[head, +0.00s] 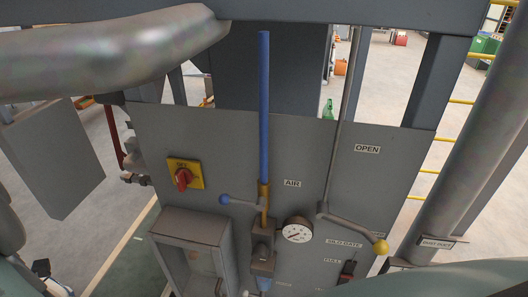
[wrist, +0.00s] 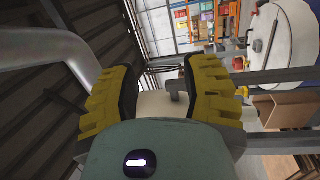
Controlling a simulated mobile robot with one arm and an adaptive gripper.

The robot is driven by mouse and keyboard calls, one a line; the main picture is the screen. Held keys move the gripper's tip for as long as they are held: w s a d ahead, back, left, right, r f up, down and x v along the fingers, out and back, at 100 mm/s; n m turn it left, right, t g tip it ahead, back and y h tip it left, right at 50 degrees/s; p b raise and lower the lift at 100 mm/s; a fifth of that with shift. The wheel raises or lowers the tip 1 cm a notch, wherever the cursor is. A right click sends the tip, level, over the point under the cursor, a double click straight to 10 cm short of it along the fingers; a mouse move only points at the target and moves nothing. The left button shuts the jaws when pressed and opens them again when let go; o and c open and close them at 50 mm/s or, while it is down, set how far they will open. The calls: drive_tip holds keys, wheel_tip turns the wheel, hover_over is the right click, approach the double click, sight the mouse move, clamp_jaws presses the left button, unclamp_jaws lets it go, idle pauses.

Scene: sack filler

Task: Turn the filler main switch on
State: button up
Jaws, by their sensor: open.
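The main switch (head: 183,179) is a red rotary knob on a yellow square plate, at the upper left of the grey control panel (head: 225,135) in the head view. Its handle looks roughly upright; the small lettering above it is too blurred to read. My gripper (wrist: 165,85) shows in the wrist view with its two yellow-padded fingers apart and nothing between them. The switch does not show in the wrist view, and I cannot make out the gripper in the head view, so it is away from the switch.
Right of the switch are a blue pipe (head: 264,105), a blue-tipped air lever (head: 240,201), a gauge (head: 297,230) and a yellow-knobbed lever (head: 379,246). An open grey box (head: 190,225) juts out below it. A thick duct (head: 110,52) crosses the upper left.

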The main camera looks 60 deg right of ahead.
drive_tip(key=w+d+f+n+g+h+b, duration=0.1)
drive_tip(key=d+f+n+g+h+b, duration=0.15)
drive_tip(key=d+f+h, duration=0.5)
drive_tip(key=m+g+h+b, duration=0.1)
drive_tip(key=g+h+b, duration=0.1)
drive_tip(key=g+h, duration=1.05)
approach(176, 177)
drive_tip(key=shift+w+d+f+t+h+p, duration=0.5)
drive_tip(key=shift+d+p, duration=0.7)
drive_tip(key=shift+d, duration=0.5)
drive_tip(key=shift+w+d+f+t+h+p, duration=0.35)
drive_tip(key=shift+d+f+t+h+p, duration=0.3)
drive_tip(key=shift+d+p, duration=0.8)
drive_tip(key=shift+w+d+f+t+h+p, duration=0.5)
drive_tip(key=shift+d+p, duration=0.5)
drive_tip(key=shift+d, duration=0.9)
drive_tip(key=shift+s, duration=0.1)
drive_tip(key=shift+a+f, duration=0.1)
clamp_jaws()
